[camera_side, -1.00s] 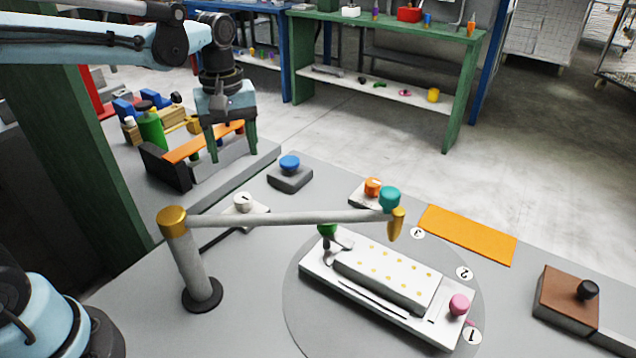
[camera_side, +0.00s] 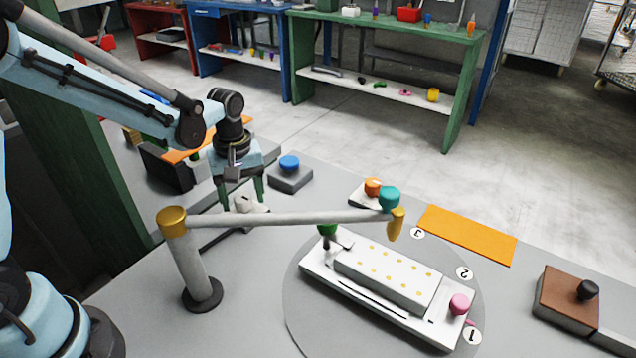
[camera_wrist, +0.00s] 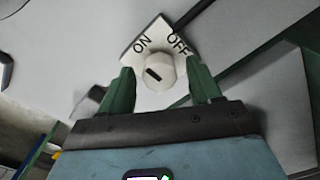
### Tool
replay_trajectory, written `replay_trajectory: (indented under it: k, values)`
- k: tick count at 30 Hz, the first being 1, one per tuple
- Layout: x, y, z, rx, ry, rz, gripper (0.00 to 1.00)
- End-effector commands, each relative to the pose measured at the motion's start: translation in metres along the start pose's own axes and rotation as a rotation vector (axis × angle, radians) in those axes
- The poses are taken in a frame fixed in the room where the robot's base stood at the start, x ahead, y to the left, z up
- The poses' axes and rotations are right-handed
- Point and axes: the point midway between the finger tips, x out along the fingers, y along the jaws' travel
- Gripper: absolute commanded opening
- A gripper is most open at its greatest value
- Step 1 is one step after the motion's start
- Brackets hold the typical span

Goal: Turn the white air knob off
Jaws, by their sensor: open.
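The white air knob (camera_wrist: 160,72) sits on a white plate (camera_wrist: 143,35) marked ON at the left and OFF at the right in the wrist view. The dark mark on the knob is on its left part, towards the gripper side. In the side view the knob (camera_side: 243,203) is partly hidden by my gripper (camera_side: 242,195). My gripper is open, pointing down, with its green fingers on either side of the knob. In the wrist view the fingers (camera_wrist: 162,88) flank the knob; I cannot tell whether they touch it.
A pale swing arm on a post (camera_side: 193,265) crosses just in front of the knob. A blue knob on a grey base (camera_side: 290,178) stands behind to the right. Orange and teal knobs (camera_side: 389,198) and a white press plate (camera_side: 385,280) are further right.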

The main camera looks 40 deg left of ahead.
Motion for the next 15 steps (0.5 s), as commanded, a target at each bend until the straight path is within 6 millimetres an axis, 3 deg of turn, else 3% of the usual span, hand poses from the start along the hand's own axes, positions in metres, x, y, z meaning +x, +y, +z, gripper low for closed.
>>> replay_trajectory:
  k: [8,15]
  values:
    - [0.0017,0.0000,0.0000,0.000,0.000,0.000,0.63]
    - [0.0015,0.0000,0.0000,0.000,0.000,0.000,0.29]
